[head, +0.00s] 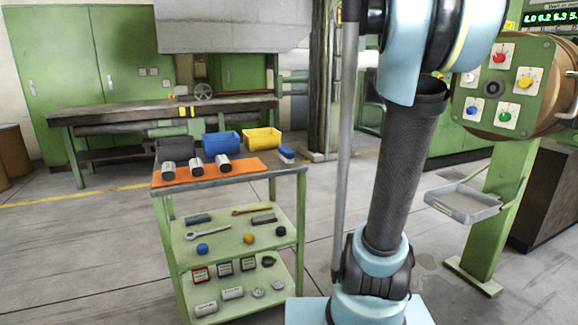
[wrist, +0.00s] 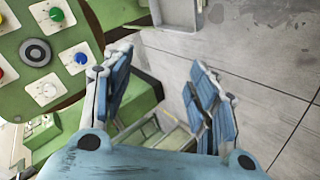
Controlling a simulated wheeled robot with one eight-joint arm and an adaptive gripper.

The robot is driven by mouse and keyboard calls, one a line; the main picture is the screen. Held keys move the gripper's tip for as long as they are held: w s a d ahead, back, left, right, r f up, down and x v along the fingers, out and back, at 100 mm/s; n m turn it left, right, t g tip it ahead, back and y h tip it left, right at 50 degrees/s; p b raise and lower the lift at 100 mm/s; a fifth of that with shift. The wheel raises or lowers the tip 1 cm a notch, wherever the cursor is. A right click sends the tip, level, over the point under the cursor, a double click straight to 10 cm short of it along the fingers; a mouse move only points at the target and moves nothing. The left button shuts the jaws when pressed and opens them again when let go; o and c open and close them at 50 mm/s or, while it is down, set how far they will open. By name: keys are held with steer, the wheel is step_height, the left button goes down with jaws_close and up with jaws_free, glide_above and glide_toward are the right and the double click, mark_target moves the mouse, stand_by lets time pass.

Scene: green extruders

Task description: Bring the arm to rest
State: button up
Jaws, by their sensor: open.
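My arm stands upright on the right of the head view, a dark tube link between light blue joints. My gripper is out of the head view. In the wrist view my gripper (wrist: 160,105) has its two blue padded fingers spread well apart, with nothing between them. Behind the fingers are grey floor and a green frame, and the gripper appears clear of both. The green control panel (wrist: 40,52) with round knobs is left of the fingers in the wrist view. It also shows in the head view (head: 493,113), right of my arm.
A green cart (head: 240,225) with several shelves of tools stands left of my arm. Grey, blue (head: 222,145) and yellow (head: 262,141) bins are on its top. A grey tray (head: 465,203) juts from the panel's green post (head: 505,215). Open floor lies at the left front.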

steer(key=s+a+f+g+y, duration=0.2)
steer(key=s+a+f+y, duration=0.7)
steer(key=s+a+f, duration=1.6)
steer(key=shift+s+a+f+g, duration=0.2)
steer(key=shift+s+f+g, duration=0.2)
steer(key=shift+s+f, duration=0.7)
steer(key=shift+s+r, duration=0.1)
steer(key=shift+r, duration=0.05)
steer(key=shift+c, duration=0.6)
